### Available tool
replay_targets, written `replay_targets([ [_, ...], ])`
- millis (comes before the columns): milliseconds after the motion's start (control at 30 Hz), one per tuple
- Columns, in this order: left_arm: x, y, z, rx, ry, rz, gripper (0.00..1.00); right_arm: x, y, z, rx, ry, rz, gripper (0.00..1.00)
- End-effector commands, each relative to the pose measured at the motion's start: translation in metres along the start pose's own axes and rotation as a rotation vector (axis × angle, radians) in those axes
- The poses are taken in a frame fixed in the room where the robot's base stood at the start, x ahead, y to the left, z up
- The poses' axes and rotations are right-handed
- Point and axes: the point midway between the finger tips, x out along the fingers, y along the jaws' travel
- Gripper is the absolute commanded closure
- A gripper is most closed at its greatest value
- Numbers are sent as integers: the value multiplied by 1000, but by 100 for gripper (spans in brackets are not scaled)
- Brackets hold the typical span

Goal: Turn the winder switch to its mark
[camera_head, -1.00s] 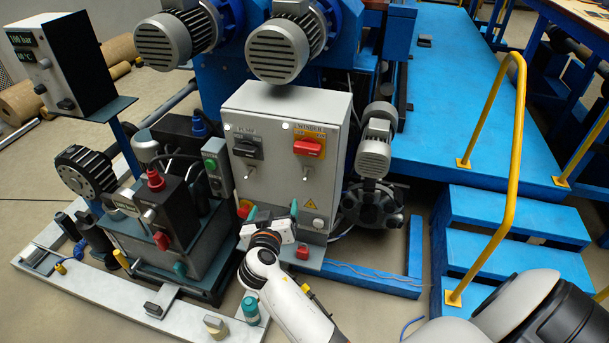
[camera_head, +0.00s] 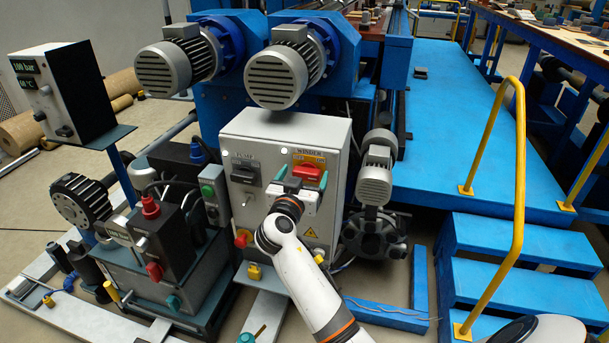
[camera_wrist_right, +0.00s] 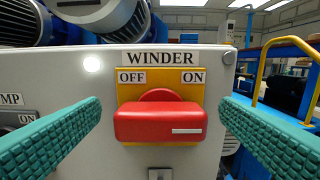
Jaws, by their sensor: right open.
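The red winder switch (camera_head: 307,171) sits on a yellow plate at the upper right of the grey control box (camera_head: 262,130). In the right wrist view the switch (camera_wrist_right: 160,123) fills the middle. Its bar lies level, with a white line at its right end. The OFF label (camera_wrist_right: 132,77) is above left and the ON label (camera_wrist_right: 192,77) above right. My right gripper (camera_head: 303,178) is open in front of the switch. Its teal fingers (camera_wrist_right: 161,108) stand wide on either side of the bar, with gaps, not touching it. My left gripper is out of view.
A grey pump switch (camera_head: 244,170) is on the box's left side. Motors (camera_head: 285,72) stand above the box and a smaller motor (camera_head: 375,172) to its right. Blue steps (camera_head: 515,245) with a yellow rail (camera_head: 520,130) are farther right.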

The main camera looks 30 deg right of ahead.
Motion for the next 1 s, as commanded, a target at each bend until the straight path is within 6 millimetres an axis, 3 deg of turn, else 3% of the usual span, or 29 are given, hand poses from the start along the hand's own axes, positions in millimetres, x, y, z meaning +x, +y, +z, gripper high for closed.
replay_targets([
  [133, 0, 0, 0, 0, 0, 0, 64, 10, 0, 0, 1, 1, 0, 15],
  [400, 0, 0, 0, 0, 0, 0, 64, 11, 0, 0, 1, 1, 0, 15],
  [467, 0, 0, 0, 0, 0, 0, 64, 11, 0, 0, 1, 1, 0, 21],
  [700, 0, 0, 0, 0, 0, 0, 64, 11, 0, 0, 1, 1, 0, 59],
  [1000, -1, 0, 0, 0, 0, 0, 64, 11, 0, 0, -38, 2, 0, 59],
])
